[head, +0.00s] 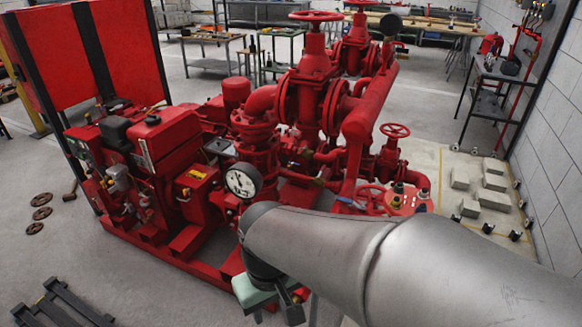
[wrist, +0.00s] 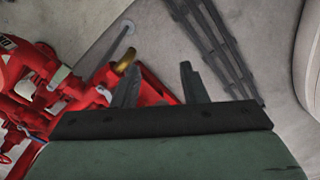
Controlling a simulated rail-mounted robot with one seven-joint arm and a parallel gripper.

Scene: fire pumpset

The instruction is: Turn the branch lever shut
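My gripper (wrist: 160,80) shows in the wrist view with its two dark fingers spread apart and nothing between them. In the head view my gripper (head: 278,309) hangs low in front of the red pumpset (head: 262,158), partly hidden by my own arm. In the wrist view a pale grey lever-like piece (wrist: 58,77) lies on the red pipework at left, and a smaller pale piece (wrist: 104,94) sits nearer the left finger. I cannot tell which, if either, is the branch lever. A brass-coloured fitting (wrist: 126,61) is just beyond the left fingertip. My arm hides part of the pumpset's front.
A white-faced gauge (head: 242,181) stands close to my arm. Red handwheels (head: 394,130) top the valves. A dark rack (head: 62,306) lies on the floor at lower left, and grey blocks (head: 492,198) lie at right.

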